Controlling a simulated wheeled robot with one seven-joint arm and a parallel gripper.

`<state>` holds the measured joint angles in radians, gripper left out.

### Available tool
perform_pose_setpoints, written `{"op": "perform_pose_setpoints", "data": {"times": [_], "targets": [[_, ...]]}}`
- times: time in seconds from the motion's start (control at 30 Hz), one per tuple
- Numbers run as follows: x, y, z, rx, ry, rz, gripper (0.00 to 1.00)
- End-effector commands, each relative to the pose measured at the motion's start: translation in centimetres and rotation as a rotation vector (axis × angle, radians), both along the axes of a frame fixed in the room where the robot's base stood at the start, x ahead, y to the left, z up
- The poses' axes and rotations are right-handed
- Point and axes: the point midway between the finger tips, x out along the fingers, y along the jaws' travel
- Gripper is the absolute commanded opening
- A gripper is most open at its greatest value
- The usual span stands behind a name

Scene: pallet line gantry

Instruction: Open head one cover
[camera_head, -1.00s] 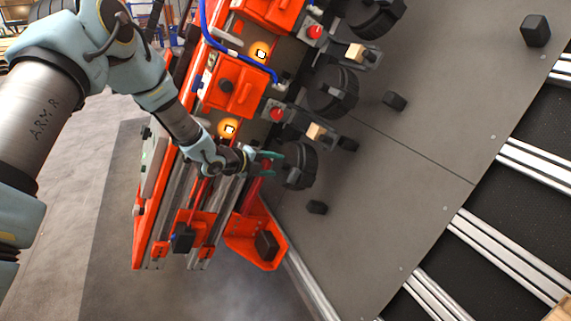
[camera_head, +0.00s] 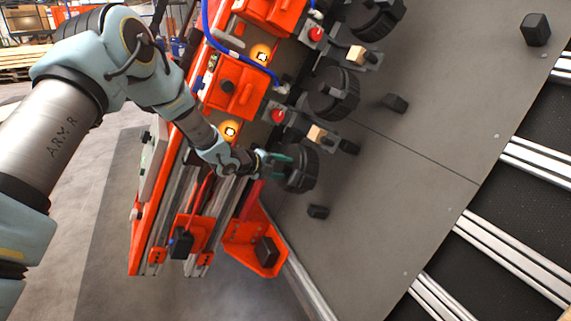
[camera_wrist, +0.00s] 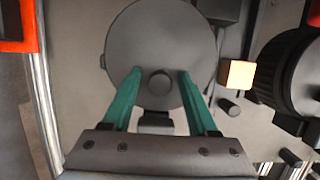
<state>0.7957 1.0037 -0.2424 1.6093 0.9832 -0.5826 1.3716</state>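My gripper (camera_wrist: 160,72) has two green fingers, spread apart, one on each side of the knob with gaps between. In the head view my gripper (camera_head: 279,160) is right at the near face of this head; whether the fingertips touch the face cannot be told. No lettering marks this head as number one.
More black heads (camera_head: 333,93) stand further up the row, with red buttons (camera_head: 278,116) and a pale block (camera_head: 316,133) near. Orange housings (camera_head: 234,92) and a blue hose (camera_head: 240,60) lie close to my arm. The grey plate (camera_head: 400,190) at right is mostly bare.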

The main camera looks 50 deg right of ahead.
Motion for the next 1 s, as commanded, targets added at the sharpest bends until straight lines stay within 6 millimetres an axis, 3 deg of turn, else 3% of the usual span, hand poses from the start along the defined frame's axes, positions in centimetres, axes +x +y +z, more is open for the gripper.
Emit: {"op": "perform_pose_setpoints", "data": {"times": [0.03,0.2,0.77,0.87,1.0], "targets": [[-0.9,-0.8,-0.1,-0.009,0.008,-0.009,0.37],[-0.9,-0.8,-0.2,-0.009,0.009,-0.009,0.19],[-0.6,-0.5,0.1,-0.008,0.008,-0.009,0.18],[-0.3,-0.2,0.3,-0.009,0.008,-0.009,0.02],[0.2,0.2,0.7,-0.01,0.008,-0.01,0.0]]}}
